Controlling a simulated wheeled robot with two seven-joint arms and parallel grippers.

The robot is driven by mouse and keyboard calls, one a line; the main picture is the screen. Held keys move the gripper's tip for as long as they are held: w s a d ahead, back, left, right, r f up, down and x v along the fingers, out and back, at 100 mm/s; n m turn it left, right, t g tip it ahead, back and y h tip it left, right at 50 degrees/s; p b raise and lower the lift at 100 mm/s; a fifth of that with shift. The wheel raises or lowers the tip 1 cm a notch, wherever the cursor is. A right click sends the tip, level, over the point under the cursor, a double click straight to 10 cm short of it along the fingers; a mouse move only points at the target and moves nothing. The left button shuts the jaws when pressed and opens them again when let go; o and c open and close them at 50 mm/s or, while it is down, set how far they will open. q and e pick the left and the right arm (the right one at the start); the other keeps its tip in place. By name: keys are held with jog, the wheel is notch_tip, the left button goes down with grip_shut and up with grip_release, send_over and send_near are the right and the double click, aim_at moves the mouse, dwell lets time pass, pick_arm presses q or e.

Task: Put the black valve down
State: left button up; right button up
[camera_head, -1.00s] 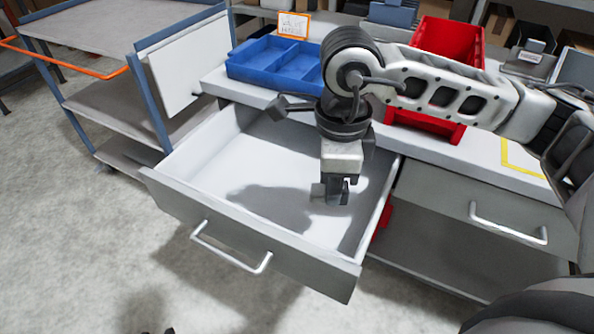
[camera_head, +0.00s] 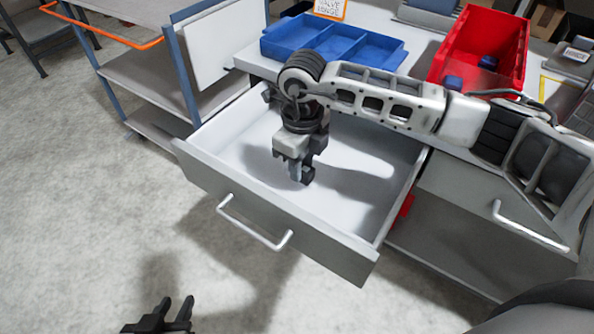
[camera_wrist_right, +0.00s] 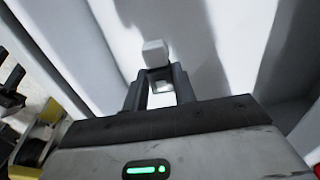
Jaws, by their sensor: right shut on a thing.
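My right gripper (camera_head: 301,178) points down over the open drawer (camera_head: 270,218), above its pale inside floor. It is shut on the black valve (camera_wrist_right: 158,73), which shows in the right wrist view as a small dark piece between the fingertips, with a pale grey block at its far end. In the head view the valve is hard to tell from the dark fingers. Whether it touches the drawer floor is unclear. My left gripper (camera_head: 172,314) is at the bottom edge of the head view, outside the drawer, with fingers apart and empty.
A blue divided tray (camera_head: 333,44) and a red bin (camera_head: 482,50) with blue items stand on the worktop behind the drawer. A grey cart (camera_head: 150,75) stands at the left. A closed drawer (camera_head: 500,205) is at the right. The drawer floor around my gripper looks clear.

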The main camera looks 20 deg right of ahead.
jog(key=shift+w+a+f, duration=0.2)
jog(key=shift+w+f, duration=0.15)
jog(key=shift+f, duration=0.15)
jog(key=shift+w+a+f, duration=0.1)
jog(key=shift+w+f, duration=0.1)
jog(key=shift+f, duration=1.8)
jog(key=o, duration=1)
jog(key=shift+r, duration=0.1)
notch_tip(320, 180, up, 12)
jog(key=shift+r, duration=0.2)
jog(key=shift+s+f, duration=0.1)
